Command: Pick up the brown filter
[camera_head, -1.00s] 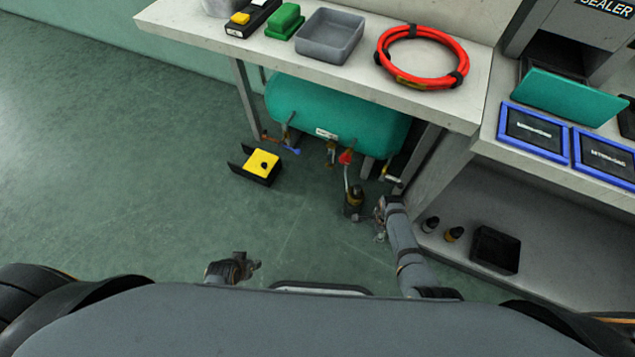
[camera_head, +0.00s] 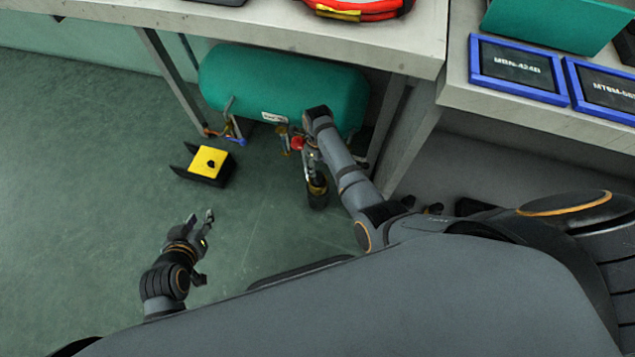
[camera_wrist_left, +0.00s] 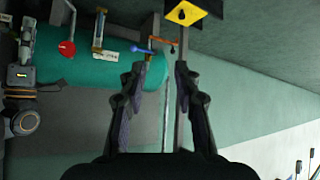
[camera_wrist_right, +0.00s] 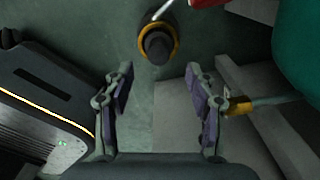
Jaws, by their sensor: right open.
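A dark cylindrical part with an orange-brown ring (camera_head: 317,188) stands upright on the floor or hangs just above it, below the teal tank; I cannot tell whether it is the brown filter. In the right wrist view the ringed part (camera_wrist_right: 158,45) lies beyond the fingertips, roughly between them but apart. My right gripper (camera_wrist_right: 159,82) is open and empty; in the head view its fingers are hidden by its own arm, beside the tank. My left gripper (camera_head: 205,220) is open and empty over bare floor; its parted fingers show in the left wrist view (camera_wrist_left: 160,70).
The teal tank (camera_head: 270,85), with a red valve knob (camera_head: 298,143), sits under the workbench (camera_head: 410,35). A yellow-topped black block (camera_head: 209,162) stands on the floor to its left. Small dark items on the lower right shelf are mostly hidden by my right arm. Floor at left is clear.

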